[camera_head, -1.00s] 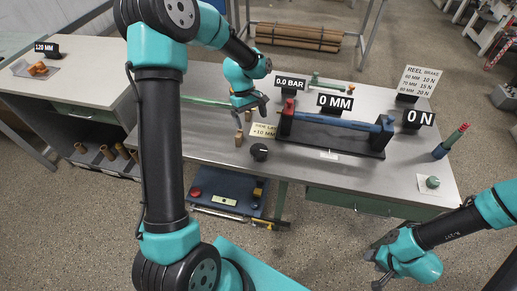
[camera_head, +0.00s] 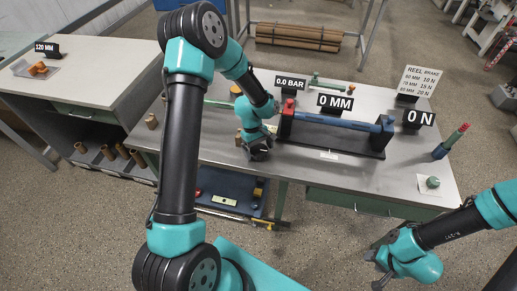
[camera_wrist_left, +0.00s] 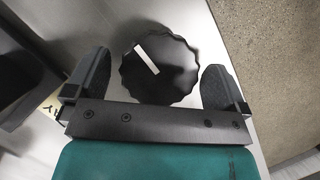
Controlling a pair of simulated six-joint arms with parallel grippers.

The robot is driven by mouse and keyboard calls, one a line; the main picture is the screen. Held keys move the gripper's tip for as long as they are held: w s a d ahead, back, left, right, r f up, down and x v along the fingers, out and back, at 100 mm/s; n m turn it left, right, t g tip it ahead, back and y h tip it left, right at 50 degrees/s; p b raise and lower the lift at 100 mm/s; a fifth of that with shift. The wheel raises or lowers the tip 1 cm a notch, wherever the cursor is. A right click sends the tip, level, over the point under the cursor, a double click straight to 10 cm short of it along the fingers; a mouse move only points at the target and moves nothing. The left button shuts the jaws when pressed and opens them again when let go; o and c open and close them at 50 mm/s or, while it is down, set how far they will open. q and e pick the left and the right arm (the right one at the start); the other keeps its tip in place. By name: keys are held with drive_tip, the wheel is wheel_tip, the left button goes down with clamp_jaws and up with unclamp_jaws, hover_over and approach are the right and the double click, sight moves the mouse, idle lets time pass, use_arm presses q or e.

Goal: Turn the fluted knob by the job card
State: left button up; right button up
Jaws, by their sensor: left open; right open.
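The fluted knob (camera_wrist_left: 175,80) is black and round with a white pointer bar. In the left wrist view it lies between the two fingers of my left gripper (camera_wrist_left: 158,65), with a gap on each side. The pointer slants toward the upper left. In the head view my left gripper (camera_head: 259,150) is down at the knob's place near the bench's front edge and hides most of it. The job card is mostly hidden behind that gripper; a corner with lettering (camera_wrist_left: 50,108) shows in the wrist view. My right gripper (camera_head: 380,262) is open and empty, off the bench front.
A roller stand with a blue roller (camera_head: 340,123) is right of my left gripper, with signs reading 0.0 BAR (camera_head: 290,83), 0 MM (camera_head: 335,102) and 0 N (camera_head: 419,118). A wooden core (camera_head: 151,121) stands left. A blue tray (camera_head: 228,190) is below the bench.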

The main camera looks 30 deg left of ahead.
use_arm(q)
drive_tip(key=shift+c, duration=0.3)
drive_tip(key=c, duration=0.8)
drive_tip(key=shift+c, duration=0.2)
